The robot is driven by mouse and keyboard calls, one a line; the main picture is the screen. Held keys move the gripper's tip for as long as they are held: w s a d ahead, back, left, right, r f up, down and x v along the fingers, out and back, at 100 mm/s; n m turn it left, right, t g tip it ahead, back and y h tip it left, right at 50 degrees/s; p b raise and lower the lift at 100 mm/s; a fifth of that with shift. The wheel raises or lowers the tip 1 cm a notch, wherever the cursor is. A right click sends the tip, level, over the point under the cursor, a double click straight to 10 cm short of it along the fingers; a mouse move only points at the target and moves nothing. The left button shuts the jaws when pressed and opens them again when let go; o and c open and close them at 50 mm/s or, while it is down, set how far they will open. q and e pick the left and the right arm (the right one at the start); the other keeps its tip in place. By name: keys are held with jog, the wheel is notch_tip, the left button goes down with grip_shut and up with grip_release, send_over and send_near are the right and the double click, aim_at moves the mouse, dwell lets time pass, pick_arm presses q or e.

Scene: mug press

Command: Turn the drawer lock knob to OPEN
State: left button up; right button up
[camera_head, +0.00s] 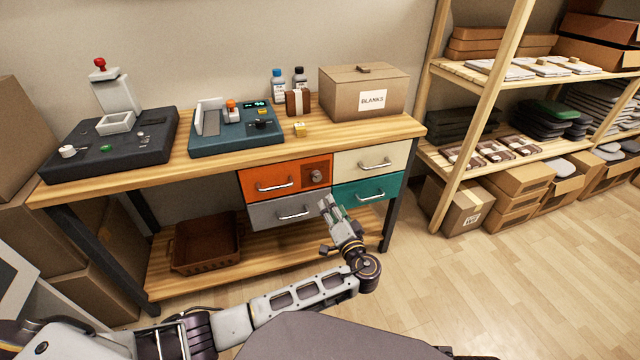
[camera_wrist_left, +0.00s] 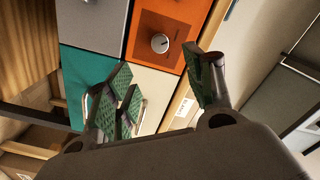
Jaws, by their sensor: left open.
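The lock knob (camera_head: 317,176) is a small round knob on the right part of the orange drawer (camera_head: 258,184) under the workbench. In the left wrist view the knob (camera_wrist_left: 160,43) is light grey with a dark pointer line, on a darker orange plate. Any lettering around it is too small to read. My left gripper (camera_head: 329,204) is open and empty in front of the drawers, a little below and right of the knob. In the left wrist view its green-padded fingers (camera_wrist_left: 161,88) are apart, with the knob beyond them, untouched. My right gripper is not in view.
A cream drawer (camera_head: 350,160), a teal drawer (camera_head: 350,192) and a grey drawer (camera_head: 268,215) adjoin the orange one, with protruding bar handles. The bench top (camera_head: 220,160) overhangs above. A brown bin (camera_head: 205,245) sits on the lower shelf. Open floor lies right of the bench.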

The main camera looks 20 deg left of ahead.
pick_arm(q)
jog(key=shift+w, duration=0.15)
jog(key=b, duration=0.1)
send_near(317, 179)
jog(key=x, duration=0.2)
jog(key=b+x, duration=0.1)
jog(key=x, duration=0.3)
jog(key=shift+w+r, duration=0.1)
jog(key=shift+b+x, duration=0.3)
jog(key=shift+x, duration=0.65)
jog(key=shift+w+a, duration=0.1)
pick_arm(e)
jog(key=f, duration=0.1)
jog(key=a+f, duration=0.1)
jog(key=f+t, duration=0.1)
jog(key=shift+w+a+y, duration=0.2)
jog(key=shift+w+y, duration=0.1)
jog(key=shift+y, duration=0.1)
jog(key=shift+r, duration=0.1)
pick_arm(q)
jog(key=c, duration=1)
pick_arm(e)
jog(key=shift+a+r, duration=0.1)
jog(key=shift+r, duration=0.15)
